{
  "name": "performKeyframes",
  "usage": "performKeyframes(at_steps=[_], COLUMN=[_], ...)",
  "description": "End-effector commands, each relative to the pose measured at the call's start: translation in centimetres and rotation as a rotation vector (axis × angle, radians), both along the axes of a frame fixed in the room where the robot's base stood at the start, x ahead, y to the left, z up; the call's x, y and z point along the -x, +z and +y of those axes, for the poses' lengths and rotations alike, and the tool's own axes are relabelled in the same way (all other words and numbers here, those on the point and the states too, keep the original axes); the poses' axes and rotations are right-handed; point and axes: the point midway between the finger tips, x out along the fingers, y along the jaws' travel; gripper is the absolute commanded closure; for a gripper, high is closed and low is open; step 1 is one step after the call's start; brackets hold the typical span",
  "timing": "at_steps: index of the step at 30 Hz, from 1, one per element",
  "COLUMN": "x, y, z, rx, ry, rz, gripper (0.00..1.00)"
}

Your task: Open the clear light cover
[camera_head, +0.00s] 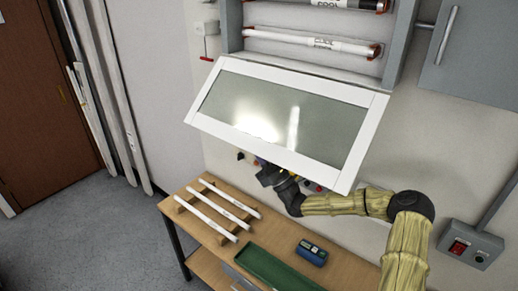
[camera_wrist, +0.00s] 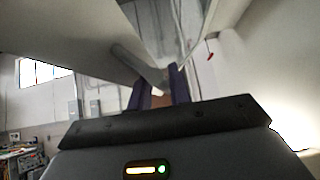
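The clear light cover (camera_head: 284,112), a white frame around a see-through pane, is swung out and tilted in front of the wall light box. Its top edge is near the box and its lower edge stands out over the bench. My gripper (camera_head: 265,167) is under the cover's lower edge, partly hidden by it. In the wrist view, my gripper's two purple fingers (camera_wrist: 157,90) stand apart. A pale grey bar-like piece (camera_wrist: 135,65) reaches to the fingertips; I cannot tell whether they grip it. A large pale panel, probably the cover, fills the upper left there.
White tubes (camera_head: 310,40) sit in the light box (camera_head: 232,25). A grey cabinet (camera_head: 470,60) is at right, with a switch box (camera_head: 469,244) below. The wooden bench (camera_head: 205,262) holds several white tubes, a green tray (camera_head: 272,265) and a blue device (camera_head: 312,253). Floor at left is clear.

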Motion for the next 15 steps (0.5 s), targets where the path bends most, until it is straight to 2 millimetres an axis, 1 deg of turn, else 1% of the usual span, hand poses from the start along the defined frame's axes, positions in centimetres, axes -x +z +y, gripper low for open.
performKeyframes(at_steps=[4, 7, 10, 15], x=[0.2, 0.6, 1.4, 2.9], y=[-0.4, -1.2, -2.5, -5.0], z=[-0.3, -0.7, -1.3, -2.9], rx=[0.000, -0.001, -0.001, -0.001], ry=[-0.001, 0.000, 0.005, 0.008], rz=[-0.001, -0.001, 0.002, 0.002], gripper=[0.80, 0.80, 0.80, 0.80])
